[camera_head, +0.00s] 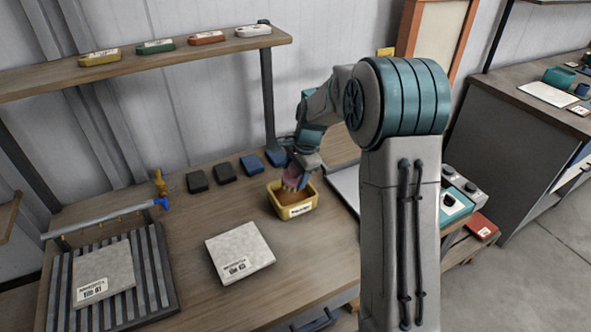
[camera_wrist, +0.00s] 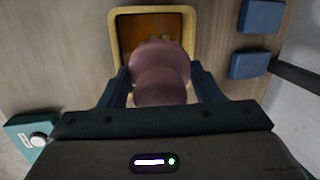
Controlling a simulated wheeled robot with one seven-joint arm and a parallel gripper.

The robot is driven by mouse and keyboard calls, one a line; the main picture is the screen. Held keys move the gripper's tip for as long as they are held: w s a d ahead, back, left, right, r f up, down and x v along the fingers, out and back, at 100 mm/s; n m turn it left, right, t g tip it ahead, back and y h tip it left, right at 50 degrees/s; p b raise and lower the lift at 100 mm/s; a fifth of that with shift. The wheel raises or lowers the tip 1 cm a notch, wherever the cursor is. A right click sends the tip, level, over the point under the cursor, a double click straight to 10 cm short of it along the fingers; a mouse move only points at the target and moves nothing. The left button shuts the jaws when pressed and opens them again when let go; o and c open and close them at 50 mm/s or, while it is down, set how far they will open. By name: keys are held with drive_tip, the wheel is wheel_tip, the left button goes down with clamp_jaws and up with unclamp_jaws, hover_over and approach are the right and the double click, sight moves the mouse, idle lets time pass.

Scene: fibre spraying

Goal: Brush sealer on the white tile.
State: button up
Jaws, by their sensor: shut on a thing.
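My gripper (camera_head: 303,168) is shut on a rounded pink thing (camera_wrist: 160,68), likely the sealer applicator. It is at the yellow tub (camera_head: 292,208), with the pink thing's lower end at or inside the opening. In the wrist view, the fingers (camera_wrist: 160,90) flank the pink thing, and the tub (camera_wrist: 115,40) with brown-orange contents lies beyond it. Whether the pink thing touches the contents cannot be told. One pale tile (camera_head: 240,245) with a label lies flat on the bench, left of the tub. Another pale labelled tile (camera_head: 103,265) lies on the slatted rack at the left.
Several dark and blue blocks (camera_head: 224,172) line the back of the bench. A blue-tipped bar (camera_head: 110,217) runs behind the rack (camera_head: 160,275). A shelf (camera_head: 140,68) with several coloured items hangs above. The bench is clear between the tile and the tub.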

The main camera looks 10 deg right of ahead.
sight(295, 187)
drive_tip(key=shift+s+d+b+x, duration=0.15)
drive_tip(key=shift+b+x, duration=0.4)
drive_tip(key=shift+x, duration=0.35)
drive_tip(key=shift+s+d+b+x, duration=0.15)
drive_tip(key=shift+b+x, duration=0.45)
drive_tip(key=shift+x, duration=0.35)
drive_tip(key=shift+s+d+b+x, duration=0.2)
drive_tip(key=shift+b+x, duration=0.35)
drive_tip(key=shift+x, duration=0.35)
drive_tip(key=shift+f, duration=0.1)
drive_tip(key=shift+w+a+r+p+v, duration=0.1)
drive_tip(key=shift+w+a+p+v, duration=0.2)
drive_tip(key=shift+p+v, duration=1.2)
drive_tip(key=shift+w+a+r+p+v, duration=0.1)
drive_tip(key=shift+w+a+p+v, duration=0.2)
drive_tip(key=shift+p+v, duration=1.15)
drive_tip(key=shift+w+a+r+p+v, duration=0.2)
drive_tip(key=shift+p+v, duration=0.6)
drive_tip(key=shift+v, duration=1.4)
drive_tip(key=shift+a+f, duration=0.15)
drive_tip(key=shift+f, duration=0.05)
